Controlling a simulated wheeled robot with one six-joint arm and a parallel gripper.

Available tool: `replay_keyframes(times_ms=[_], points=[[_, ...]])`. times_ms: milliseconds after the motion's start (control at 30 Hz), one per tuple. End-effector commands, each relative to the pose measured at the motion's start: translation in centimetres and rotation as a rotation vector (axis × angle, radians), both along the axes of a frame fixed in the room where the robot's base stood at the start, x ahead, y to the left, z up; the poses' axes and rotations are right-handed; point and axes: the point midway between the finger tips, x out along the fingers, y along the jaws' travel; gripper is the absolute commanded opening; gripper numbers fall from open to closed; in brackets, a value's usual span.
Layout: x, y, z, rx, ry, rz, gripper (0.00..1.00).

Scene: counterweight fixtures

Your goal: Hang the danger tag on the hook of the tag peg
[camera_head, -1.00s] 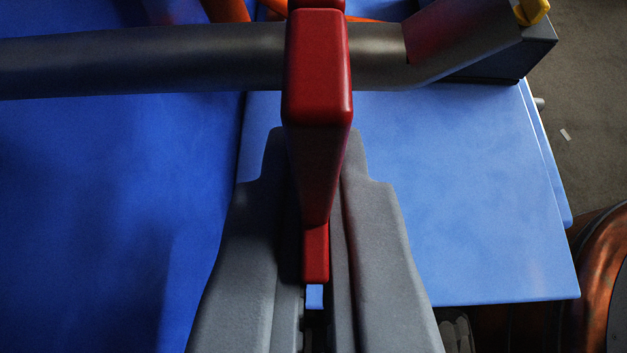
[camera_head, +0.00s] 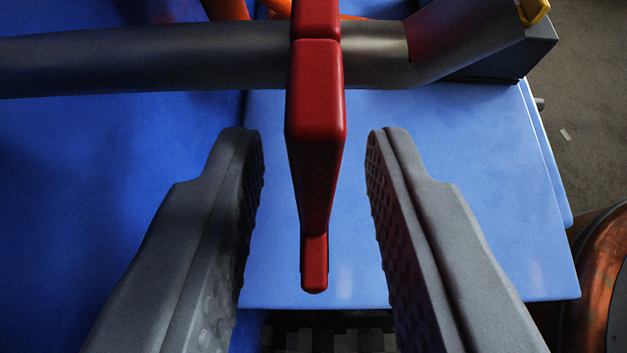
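The red danger tag (camera_head: 317,110), seen nearly edge-on, crosses over the grey bar of the tag peg (camera_head: 150,60), and its narrow lower end points down the picture between my fingers. It appears to hang on the bar; the contact itself is hidden by the tag. To its right the bar bends upward as the hook (camera_head: 455,35). My gripper (camera_head: 315,140) is open, with one finger on each side of the tag and a clear gap on both sides.
A blue panel (camera_head: 480,200) lies below and to the right, with a darker blue surface (camera_head: 90,200) at left. A dark block with a yellow knob (camera_head: 533,10) is at the upper right. An orange rounded object (camera_head: 600,270) stands at the lower right, beside grey floor.

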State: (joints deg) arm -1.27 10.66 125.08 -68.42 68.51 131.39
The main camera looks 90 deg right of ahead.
Motion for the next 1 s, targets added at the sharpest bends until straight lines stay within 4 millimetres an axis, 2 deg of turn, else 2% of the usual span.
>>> replay_keyframes(times_ms=[133, 267, 800, 1000], points=[[0.0, 0.5, 0.3, 0.0, -0.001, 0.001, 0.28], [0.0, 2.0, 1.2, 0.0, -0.003, 0.003, 0.28], [-0.3, 11.2, 6.4, 0.001, -0.002, 0.003, 0.28], [-0.4, 13.8, 7.9, 0.0, -0.001, 0.001, 0.28]])
